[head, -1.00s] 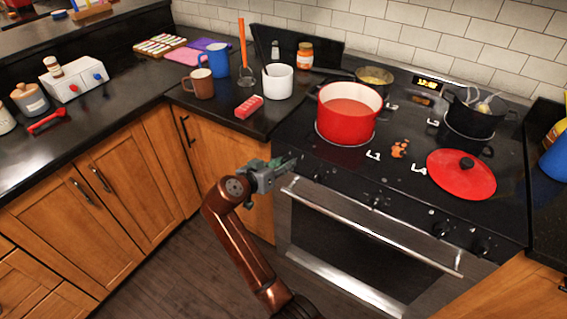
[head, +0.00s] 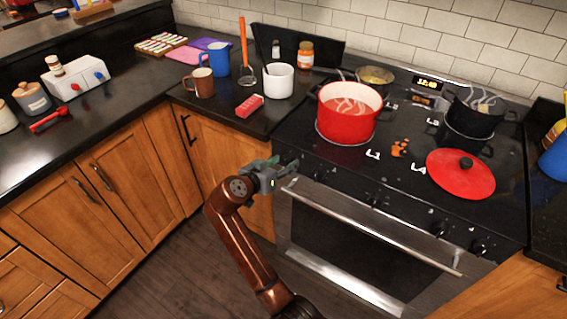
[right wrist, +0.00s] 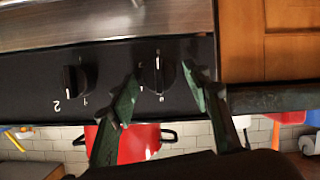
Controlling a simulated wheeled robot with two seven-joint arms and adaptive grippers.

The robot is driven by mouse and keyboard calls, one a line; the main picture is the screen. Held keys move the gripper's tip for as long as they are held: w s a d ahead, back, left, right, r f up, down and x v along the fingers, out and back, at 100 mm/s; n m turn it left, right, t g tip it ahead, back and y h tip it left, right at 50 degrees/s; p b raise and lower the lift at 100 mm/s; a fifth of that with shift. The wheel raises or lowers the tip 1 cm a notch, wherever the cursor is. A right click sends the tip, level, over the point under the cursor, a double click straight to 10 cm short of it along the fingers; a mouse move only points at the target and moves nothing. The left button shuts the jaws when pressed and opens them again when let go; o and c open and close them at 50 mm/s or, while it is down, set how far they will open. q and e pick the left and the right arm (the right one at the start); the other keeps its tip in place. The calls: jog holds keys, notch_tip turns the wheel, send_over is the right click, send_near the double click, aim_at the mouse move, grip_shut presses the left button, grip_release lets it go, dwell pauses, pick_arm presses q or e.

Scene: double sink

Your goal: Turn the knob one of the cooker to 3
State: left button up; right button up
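The cooker (head: 290,135) has a row of dark knobs on its front panel. In the right wrist view, which looks upside down, the cooker's end knob (right wrist: 157,75) beside the wooden cabinet sits between the fingertips of my right gripper (right wrist: 165,80). The green-grey fingers stand apart with visible gaps beside the knob. A white line shows on the knob; the small marks around it are too blurred to read. A second knob (right wrist: 75,80) has a 2 near it. In the head view my right gripper (head: 285,167) is at the cooker's front left corner. My left gripper is out of view.
A steaming red pot (head: 347,125), a pan (head: 374,76), a dark pot (head: 470,118) and a red lid (head: 460,185) are on the cooktop. The oven handle (head: 375,225) runs below the knobs. A white mug (head: 280,82) and red block (head: 249,106) are on the left counter.

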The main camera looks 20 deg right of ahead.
jog(key=shift+r, duration=0.1)
jog(key=v, duration=1.2)
dwell(0.4)
